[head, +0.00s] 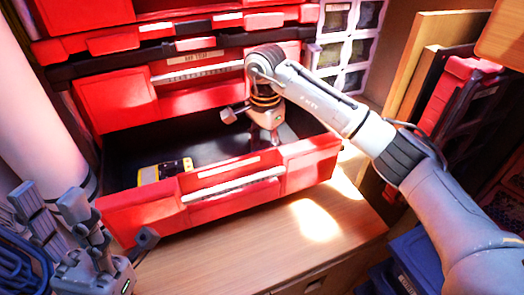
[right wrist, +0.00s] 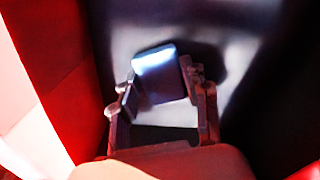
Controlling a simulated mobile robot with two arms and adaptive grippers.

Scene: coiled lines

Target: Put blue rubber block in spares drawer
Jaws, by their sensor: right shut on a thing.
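The blue rubber block (right wrist: 157,76) is between the fingers of my right gripper (right wrist: 160,88) in the right wrist view, its top face pale and shiny. In the head view my right gripper (head: 276,137) points down into the open red drawer (head: 235,190), over its dark floor, at the right part. The block is not clear there. I cannot tell whether the block touches the drawer floor. My left gripper (head: 52,208) is at the lower left, outside the drawer, with its fingers apart and nothing between them.
A yellow and grey device (head: 165,171) lies in the left part of the drawer. Red drawer fronts rise behind it. A wooden top (head: 250,250) in front is mostly clear. Blue coiled line (head: 20,255) lies at the lower left. Clear-fronted bins (head: 350,50) stand at the back right.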

